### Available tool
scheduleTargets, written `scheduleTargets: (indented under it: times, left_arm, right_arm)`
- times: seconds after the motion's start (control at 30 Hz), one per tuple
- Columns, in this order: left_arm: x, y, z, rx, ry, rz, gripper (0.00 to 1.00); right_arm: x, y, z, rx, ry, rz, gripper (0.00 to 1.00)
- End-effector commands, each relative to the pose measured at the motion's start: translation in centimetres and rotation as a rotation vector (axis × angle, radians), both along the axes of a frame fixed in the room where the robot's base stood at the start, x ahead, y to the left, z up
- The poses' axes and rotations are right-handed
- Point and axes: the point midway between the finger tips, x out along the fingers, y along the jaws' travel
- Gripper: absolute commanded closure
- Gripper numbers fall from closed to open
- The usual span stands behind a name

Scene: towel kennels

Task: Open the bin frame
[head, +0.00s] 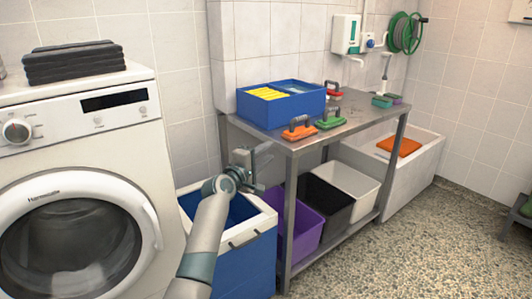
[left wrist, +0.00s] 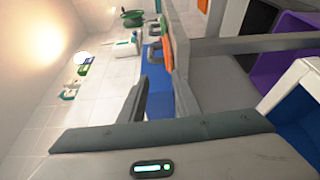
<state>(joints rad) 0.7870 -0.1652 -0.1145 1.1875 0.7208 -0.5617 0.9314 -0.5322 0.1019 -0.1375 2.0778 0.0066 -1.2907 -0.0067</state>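The bin frame (head: 245,228) is a white rim with a dark handle bar on its front, on top of a blue bin (head: 243,272) between the washing machine and the metal table. A blue interior shows inside the rim, partly hidden by my left arm. In the left wrist view, part of the white rim (left wrist: 298,82) shows at the right edge, sideways. My left gripper (head: 262,167) is above the bin, near the table's front left corner. Its fingers look apart and hold nothing visible. It does not appear to touch the frame. My right gripper is not in view.
The washing machine (head: 75,200) carries folded dark towels (head: 72,62). The metal table (head: 345,118) holds a blue divided box (head: 280,110) and several brushes. Purple (head: 305,222), black (head: 328,205) and white (head: 350,185) bins stand below.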

Motion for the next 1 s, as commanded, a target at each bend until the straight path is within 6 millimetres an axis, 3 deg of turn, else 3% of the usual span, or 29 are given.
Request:
scheduleTargets:
  times: [0.37, 0.53, 0.67, 0.77, 1.0]
  left_arm:
    - [-0.1, 0.1, -0.5, 0.006, 0.004, 0.003, 0.70]
    - [-0.6, 0.9, -3.7, 0.060, 0.019, 0.019, 0.70]
    - [-1.8, 2.2, -8.8, 0.149, 0.043, 0.039, 0.70]
    - [-3.5, 3.5, -14.1, 0.246, 0.068, 0.052, 0.70]
    - [-10.1, 7.0, -27.3, 0.518, 0.129, 0.052, 0.70]
  right_arm:
    - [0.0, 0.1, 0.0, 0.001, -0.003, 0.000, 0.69]
    - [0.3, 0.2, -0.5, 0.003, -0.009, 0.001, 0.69]
    - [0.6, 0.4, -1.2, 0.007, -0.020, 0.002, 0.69]
    - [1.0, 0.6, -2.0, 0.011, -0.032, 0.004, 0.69]
    - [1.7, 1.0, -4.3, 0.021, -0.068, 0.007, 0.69]
